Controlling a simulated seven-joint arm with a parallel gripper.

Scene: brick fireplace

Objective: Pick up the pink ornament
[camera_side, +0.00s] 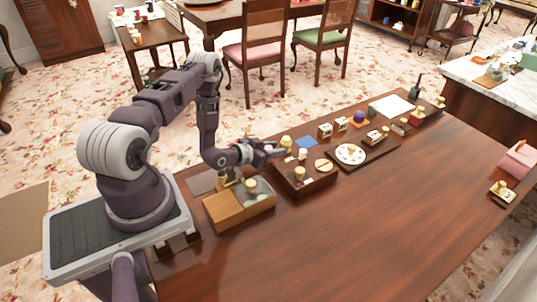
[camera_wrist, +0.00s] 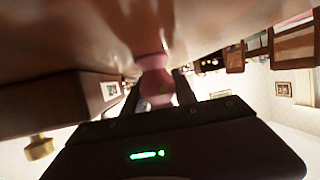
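The pink ornament (camera_wrist: 156,82) stands between the two fingers of my gripper (camera_wrist: 157,95) in the wrist view. It is rounded, with a narrower neck, and one end meets the brown wooden surface at the top of that picture. A dark finger is close on each side of it; I cannot tell whether they press on it. In the side view my gripper (camera_side: 277,149) is low over the table's far edge, beside a wooden tray, and a small pink patch (camera_side: 268,148) shows at it.
The wooden tray (camera_side: 305,188) with small items is right by my gripper. A wooden box (camera_side: 226,212) stands nearer my base. A plate (camera_side: 351,154) and several small ornaments line the far edge. The front of the table (camera_side: 390,225) is clear.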

